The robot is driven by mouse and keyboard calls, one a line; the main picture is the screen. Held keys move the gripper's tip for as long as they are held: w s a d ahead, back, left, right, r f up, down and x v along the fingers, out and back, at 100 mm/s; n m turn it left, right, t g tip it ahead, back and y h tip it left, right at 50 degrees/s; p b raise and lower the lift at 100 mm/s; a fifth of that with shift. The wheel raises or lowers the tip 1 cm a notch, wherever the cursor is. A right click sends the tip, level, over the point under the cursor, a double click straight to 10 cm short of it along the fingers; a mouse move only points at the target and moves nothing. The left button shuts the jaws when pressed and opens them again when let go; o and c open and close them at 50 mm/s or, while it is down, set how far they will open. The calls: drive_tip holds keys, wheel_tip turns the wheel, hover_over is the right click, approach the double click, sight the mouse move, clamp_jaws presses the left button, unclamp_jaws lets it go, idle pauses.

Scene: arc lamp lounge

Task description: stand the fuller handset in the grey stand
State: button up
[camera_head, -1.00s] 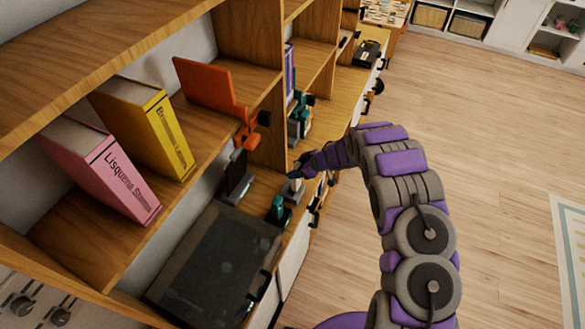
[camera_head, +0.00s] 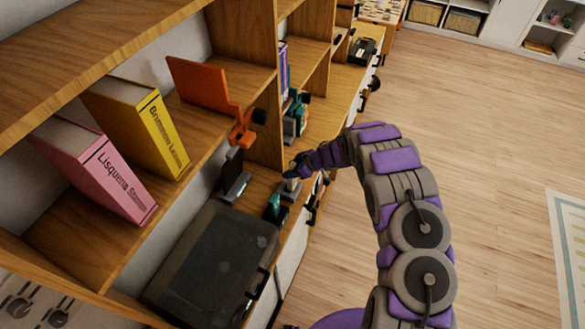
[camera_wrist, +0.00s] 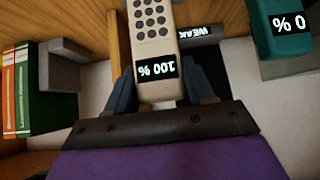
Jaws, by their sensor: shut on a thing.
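A beige handset (camera_wrist: 153,30) with a dark keypad has a display reading 100 %, upside down in the wrist view. My gripper (camera_wrist: 160,88) is shut on it, with one finger on each side. In the head view my gripper (camera_head: 294,170) is low over the counter, and the pale handset (camera_head: 290,187) shows small beneath it. A teal handset (camera_wrist: 288,28) reading 0 % is at the upper right of the wrist view; it also shows in the head view (camera_head: 273,207). A grey piece lettered WEAK (camera_wrist: 199,34) is partly hidden behind the beige handset. A dark grey upright stand (camera_head: 235,180) is left of the gripper.
A dark flat case (camera_head: 212,268) lies on the counter nearby. An orange item (camera_head: 205,85), a yellow book (camera_head: 140,125) and a pink book (camera_head: 95,170) are on the shelf above. Green and orange books (camera_wrist: 28,90) are at the wrist view's left. The floor is open at right.

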sight(292, 183)
drive_tip(key=shift+a+r+p, duration=0.2)
drive_tip(key=shift+a+p, duration=0.2)
drive_tip(key=shift+a, duration=0.35)
drive_tip(key=shift+d, duration=0.6)
drive_tip(key=shift+a, duration=0.15)
drive_tip(key=shift+a, duration=0.8)
drive_tip(key=shift+d+p, duration=0.45)
drive_tip(key=shift+p, duration=0.05)
drive_tip(key=shift+f+b, duration=0.55)
drive_tip(key=shift+f, duration=1)
drive_tip(key=o, duration=1.5)
